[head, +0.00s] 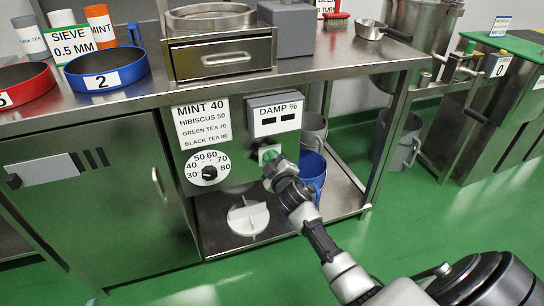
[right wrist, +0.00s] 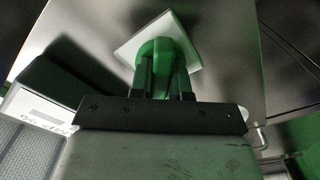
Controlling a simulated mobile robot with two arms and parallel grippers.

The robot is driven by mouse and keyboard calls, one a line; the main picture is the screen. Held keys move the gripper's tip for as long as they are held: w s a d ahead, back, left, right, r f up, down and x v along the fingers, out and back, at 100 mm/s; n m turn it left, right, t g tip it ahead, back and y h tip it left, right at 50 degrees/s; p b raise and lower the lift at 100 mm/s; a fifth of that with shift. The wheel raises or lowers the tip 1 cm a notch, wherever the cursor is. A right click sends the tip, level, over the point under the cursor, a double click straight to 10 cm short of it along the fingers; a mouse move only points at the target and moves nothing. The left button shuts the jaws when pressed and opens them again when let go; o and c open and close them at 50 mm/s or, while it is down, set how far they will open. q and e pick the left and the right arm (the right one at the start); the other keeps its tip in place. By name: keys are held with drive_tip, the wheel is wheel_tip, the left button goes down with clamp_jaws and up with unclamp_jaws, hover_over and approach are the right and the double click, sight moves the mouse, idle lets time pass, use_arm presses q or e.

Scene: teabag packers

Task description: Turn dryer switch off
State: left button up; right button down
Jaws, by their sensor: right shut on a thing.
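The dryer switch is a green knob (right wrist: 158,50) on a white square plate (right wrist: 184,62) in the right wrist view. In the head view the plate (head: 268,151) sits on the dryer's steel front panel, below the DAMP % display (head: 275,116) and right of the temperature dial (head: 209,172). My right gripper (head: 272,170) reaches the panel from the lower right and covers most of the knob. In the right wrist view its fingers (right wrist: 164,78) are shut on the green knob. The knob's exact turn angle is hard to tell. My left gripper is not in view.
A sign with MINT 40 and other teas (head: 202,124) is on the panel. A steel drawer (head: 222,58) stands on the counter above. A blue bucket (head: 313,172) and a white round piece (head: 248,217) are on the lower shelf. Green floor (head: 400,215) lies open at right.

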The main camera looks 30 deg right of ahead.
drive_tip(key=n, duration=0.3)
drive_tip(key=shift+n+p, duration=0.3)
drive_tip(key=shift+n, duration=0.1)
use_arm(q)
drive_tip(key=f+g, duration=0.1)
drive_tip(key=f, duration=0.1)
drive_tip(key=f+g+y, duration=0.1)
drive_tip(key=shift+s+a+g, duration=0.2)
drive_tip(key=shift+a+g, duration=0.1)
use_arm(e)
drive_tip(key=n, duration=0.4)
drive_tip(key=shift+a+f, duration=0.1)
drive_tip(key=shift+f, duration=0.1)
drive_tip(key=shift+n, duration=0.3)
drive_tip(key=c, duration=1.1)
unclamp_jaws()
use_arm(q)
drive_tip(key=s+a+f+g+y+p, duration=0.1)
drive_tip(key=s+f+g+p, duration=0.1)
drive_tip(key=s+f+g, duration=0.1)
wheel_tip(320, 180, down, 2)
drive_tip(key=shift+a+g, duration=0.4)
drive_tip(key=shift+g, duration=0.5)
use_arm(e)
drive_tip(key=v, duration=1)
drive_tip(key=shift+s, duration=0.35)
